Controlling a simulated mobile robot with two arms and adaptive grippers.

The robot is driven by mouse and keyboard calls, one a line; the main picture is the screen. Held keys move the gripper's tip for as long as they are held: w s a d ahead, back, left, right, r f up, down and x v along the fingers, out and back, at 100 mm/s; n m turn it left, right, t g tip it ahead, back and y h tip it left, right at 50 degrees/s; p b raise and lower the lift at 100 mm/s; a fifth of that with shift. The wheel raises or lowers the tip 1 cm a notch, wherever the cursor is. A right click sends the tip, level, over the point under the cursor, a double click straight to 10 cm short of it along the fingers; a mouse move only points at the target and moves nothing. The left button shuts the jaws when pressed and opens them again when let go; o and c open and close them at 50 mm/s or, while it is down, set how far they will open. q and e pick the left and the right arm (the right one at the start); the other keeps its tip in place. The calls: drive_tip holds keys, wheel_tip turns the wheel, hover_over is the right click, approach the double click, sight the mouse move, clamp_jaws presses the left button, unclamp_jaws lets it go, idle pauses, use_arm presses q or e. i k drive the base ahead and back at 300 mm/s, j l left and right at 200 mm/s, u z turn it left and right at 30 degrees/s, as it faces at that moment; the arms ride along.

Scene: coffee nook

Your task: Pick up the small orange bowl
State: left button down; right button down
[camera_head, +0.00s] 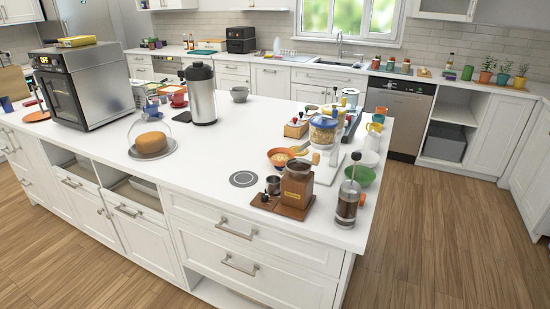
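A small orange bowl (273,160) sits on the white island counter (215,160), right of the middle in the head view. Something pale lies in it. The bowl's right side is close to a clear container with a blue lid (322,129) and a white board or scale (327,168). Neither of my grippers shows in the head view.
A wooden coffee grinder (297,187), a French press (347,203) and a green bowl (359,175) crowd the counter's front right. A covered cake (151,144), a steel urn (201,95) and an oven (85,85) stand further left. The counter left of the bowl is clear.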

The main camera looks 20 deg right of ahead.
sight(278, 156)
drive_tip(key=i+j+z, duration=0.15)
drive_tip(key=z, duration=0.3)
drive_tip(key=i+j+z, duration=0.1)
drive_tip(key=j+z, duration=0.3)
drive_tip(key=l, duration=0.1)
